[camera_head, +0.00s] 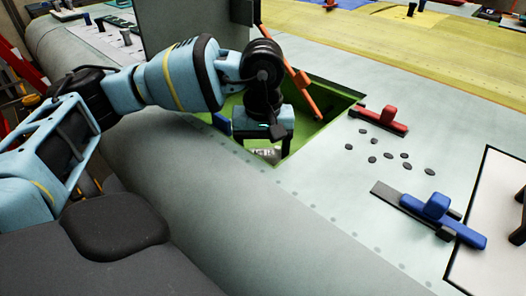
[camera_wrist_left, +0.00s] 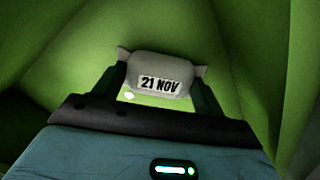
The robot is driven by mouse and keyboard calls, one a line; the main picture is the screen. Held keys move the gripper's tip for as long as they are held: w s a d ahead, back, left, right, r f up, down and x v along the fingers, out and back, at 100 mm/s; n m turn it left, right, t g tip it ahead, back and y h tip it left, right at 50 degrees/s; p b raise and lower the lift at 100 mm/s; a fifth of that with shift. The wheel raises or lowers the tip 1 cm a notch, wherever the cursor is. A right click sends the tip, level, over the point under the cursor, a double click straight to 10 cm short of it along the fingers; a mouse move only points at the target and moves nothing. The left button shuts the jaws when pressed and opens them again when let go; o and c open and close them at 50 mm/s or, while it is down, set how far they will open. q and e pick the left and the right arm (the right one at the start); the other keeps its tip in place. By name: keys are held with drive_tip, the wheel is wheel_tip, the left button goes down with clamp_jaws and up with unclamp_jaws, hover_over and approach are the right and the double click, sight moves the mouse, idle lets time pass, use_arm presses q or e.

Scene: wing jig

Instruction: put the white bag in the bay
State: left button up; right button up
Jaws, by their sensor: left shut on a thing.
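The white bag (camera_wrist_left: 160,68), grey-white with a "21 NOV" label, sits between the fingers of my left gripper in the left wrist view. My left gripper (camera_head: 263,143) is shut on the bag. In the head view it points down inside the bay (camera_head: 335,98), a green-walled opening in the wing. A small pale part of the bag (camera_head: 266,153) shows below the fingers. Green walls surround the bag in the wrist view. I cannot tell whether the bag touches the bay floor. My right gripper is not in view.
An orange bar (camera_head: 301,88) slants by an upright grey panel (camera_head: 190,28) at the bay's far side. A red clamp-like tool (camera_head: 383,119), several dark discs (camera_head: 374,159) and a blue tool (camera_head: 435,208) lie on the wing to the right. The wing surface in front is clear.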

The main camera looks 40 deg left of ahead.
sight(263, 153)
use_arm(q)
drive_tip(key=shift+f, duration=0.15)
drive_tip(key=o, duration=1)
wheel_tip(263, 153, up, 12)
drive_tip(key=shift+r, duration=0.2)
